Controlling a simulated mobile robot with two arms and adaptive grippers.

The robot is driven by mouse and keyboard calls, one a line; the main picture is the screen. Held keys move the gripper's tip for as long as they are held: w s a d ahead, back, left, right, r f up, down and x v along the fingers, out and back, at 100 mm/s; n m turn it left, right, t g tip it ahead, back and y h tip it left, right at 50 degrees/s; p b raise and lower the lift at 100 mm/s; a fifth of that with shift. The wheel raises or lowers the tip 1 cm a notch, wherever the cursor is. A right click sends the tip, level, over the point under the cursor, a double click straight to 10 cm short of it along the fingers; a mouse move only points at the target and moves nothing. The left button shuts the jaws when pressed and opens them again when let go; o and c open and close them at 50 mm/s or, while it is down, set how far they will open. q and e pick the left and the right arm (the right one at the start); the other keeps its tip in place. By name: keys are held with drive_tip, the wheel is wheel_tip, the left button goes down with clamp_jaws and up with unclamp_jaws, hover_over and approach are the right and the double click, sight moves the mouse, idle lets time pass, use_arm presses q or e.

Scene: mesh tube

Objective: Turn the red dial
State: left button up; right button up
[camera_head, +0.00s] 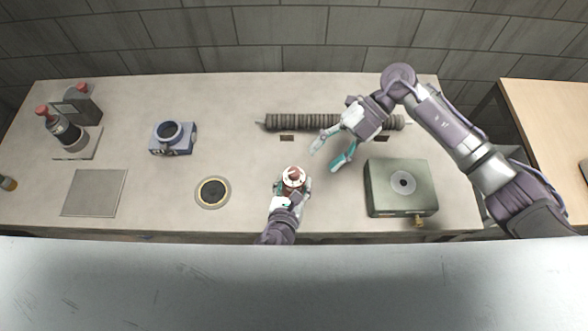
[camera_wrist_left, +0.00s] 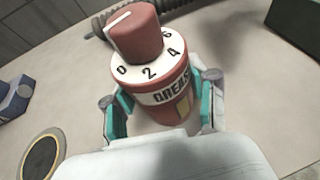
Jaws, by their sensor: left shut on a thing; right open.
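The red dial (camera_wrist_left: 136,30) with a white pointer line sits on top of a red canister (camera_wrist_left: 172,104) with a white label reading "GREAS". A white ring under the dial carries the numbers 0, 2, 4 and 6. In the head view the dial (camera_head: 293,172) shows above my left gripper (camera_head: 291,190). My left gripper's teal fingers (camera_wrist_left: 162,105) are shut around the canister's sides, below the dial. The canister's lower part is hidden by the gripper. My right gripper (camera_head: 329,152) is open and empty, behind and to the right of the dial, apart from it.
A ribbed tube (camera_head: 300,122) lies behind, near my right gripper. A green box (camera_head: 400,187) stands to the right. A round black disc with a pale rim (camera_head: 212,193) and a blue device (camera_head: 172,140) are to the left. The table between disc and canister is clear.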

sight(297, 170)
drive_tip(key=a+f+m+y, duration=0.1)
drive_tip(key=a+m, duration=0.1)
drive_tip(key=m, duration=0.1)
drive_tip(key=s+a+f+m+y, duration=0.1)
drive_tip(key=a+f+m, duration=0.1)
drive_tip(key=a+m, duration=0.1)
drive_tip(key=a+f+m+y, duration=0.1)
drive_tip(key=a+f+m, duration=0.1)
drive_tip(key=m, duration=0.3)
drive_tip(key=shift+s+a+f+t+y, duration=0.25)
drive_tip(key=shift+s+t+y, duration=0.05)
drive_tip(key=shift+s, duration=0.1)
drive_tip(key=shift+c, duration=0.3)
clamp_jaws()
